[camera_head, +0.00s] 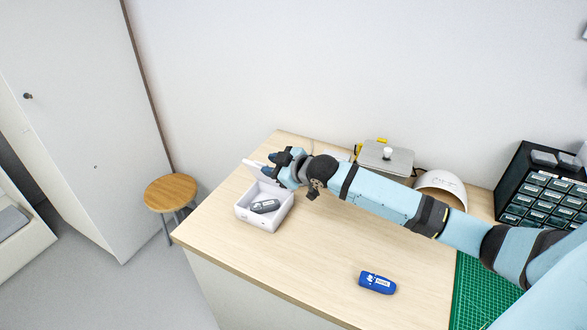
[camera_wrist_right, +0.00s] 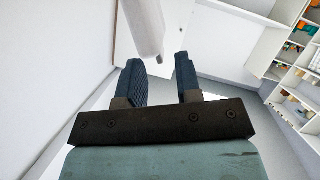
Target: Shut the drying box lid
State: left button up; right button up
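The white drying box (camera_head: 242,213) stands open on the wooden bench, with a dark grey item (camera_head: 265,206) inside it. Its lid (camera_head: 254,169) is raised at the back of the box, partly hidden by my right gripper. My right gripper (camera_head: 270,165) is at the lid, above the back of the box. In the right wrist view, its two dark blue fingers (camera_wrist_right: 161,82) are apart with nothing between them. A white slab, which looks like the lid (camera_wrist_right: 143,28), is just beyond the fingertips; I cannot tell whether they touch. My left gripper is not in view.
A blue case (camera_head: 377,283) lies at the front of the bench (camera_head: 330,260). A grey-topped device (camera_head: 386,158), a white rounded shell (camera_head: 441,184) and a black drawer cabinet (camera_head: 542,188) stand behind my arm. A green mat (camera_head: 478,290) is at right. A stool (camera_head: 170,192) stands left.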

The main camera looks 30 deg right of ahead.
jog(key=b+v, duration=0.1)
jog(key=v, duration=0.9)
jog(key=shift+s+d, duration=0.15)
jog(key=shift+s, duration=0.15)
jog(key=s+a+f+m+g+h, duration=0.2)
jog(key=s+a+f+m+g, duration=0.1)
jog(key=s+a+f, duration=0.65)
jog(key=s+f+m+g+h, duration=0.1)
jog(key=s+f+m+g, duration=0.15)
jog(key=s, duration=0.75)
jog(key=s+f+m+g+h, duration=0.2)
jog(key=s+f+g, duration=0.15)
jog(key=s, duration=0.75)
jog(key=w+a+f+t+y+p, duration=0.1)
jog(key=w+a+f+t, duration=0.2)
jog(key=f, duration=0.2)
jog(key=w+a+f+n+t+y+p, duration=0.1)
jog(key=w+a+f+t+y, duration=0.1)
jog(key=w+a+f+t, duration=0.1)
notch_tip(320, 180, down, 2)
jog(key=shift+f+t, duration=0.15)
jog(key=shift+t, duration=0.45)
